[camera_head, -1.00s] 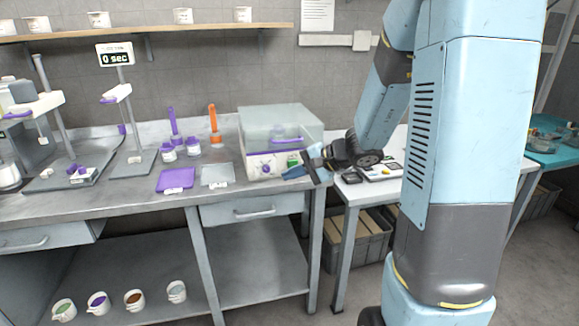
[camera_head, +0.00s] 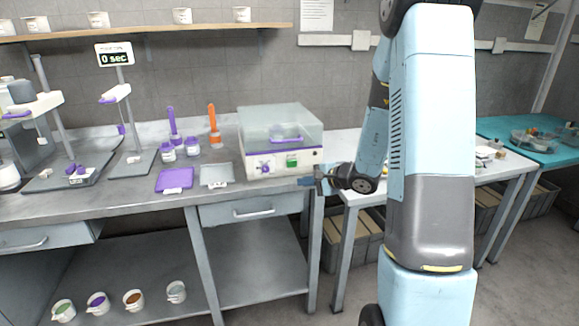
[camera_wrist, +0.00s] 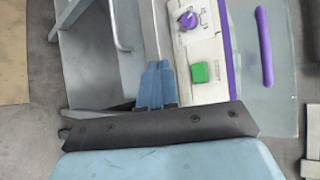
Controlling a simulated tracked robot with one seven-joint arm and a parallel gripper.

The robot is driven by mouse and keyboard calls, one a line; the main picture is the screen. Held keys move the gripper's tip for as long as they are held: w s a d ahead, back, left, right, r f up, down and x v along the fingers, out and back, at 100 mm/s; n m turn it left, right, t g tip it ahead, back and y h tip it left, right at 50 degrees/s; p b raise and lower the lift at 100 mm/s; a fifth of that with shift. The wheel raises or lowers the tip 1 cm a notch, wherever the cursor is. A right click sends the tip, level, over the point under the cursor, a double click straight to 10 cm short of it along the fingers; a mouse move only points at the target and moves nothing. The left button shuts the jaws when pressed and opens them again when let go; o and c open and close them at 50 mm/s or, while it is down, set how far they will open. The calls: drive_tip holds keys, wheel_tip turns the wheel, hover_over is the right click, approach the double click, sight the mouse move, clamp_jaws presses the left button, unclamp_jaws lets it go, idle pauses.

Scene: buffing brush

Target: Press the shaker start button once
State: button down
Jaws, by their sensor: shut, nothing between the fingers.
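The shaker (camera_head: 281,141) is a white box with a clear lid and a purple trim, standing on the grey bench. Its green start button (camera_head: 292,162) is on the front panel, right of a purple knob (camera_head: 265,168). In the wrist view the green button (camera_wrist: 200,72) and the purple knob (camera_wrist: 188,20) show plainly. My gripper (camera_head: 306,181) is in front of the panel's right end, lower than the button. Its blue fingers (camera_wrist: 158,72) are together and empty, to the left of the button in the wrist view and apart from it.
A purple mat (camera_head: 175,180) and a grey mat (camera_head: 217,175) lie left of the shaker. A drawer handle (camera_head: 254,212) sits below the bench edge. A white side table (camera_head: 349,197) is at the right.

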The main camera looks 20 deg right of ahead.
sight(297, 167)
drive_tip(key=shift+w, duration=4.25)
drive_tip(key=shift+w, duration=0.15)
drive_tip(key=shift+w, duration=0.3)
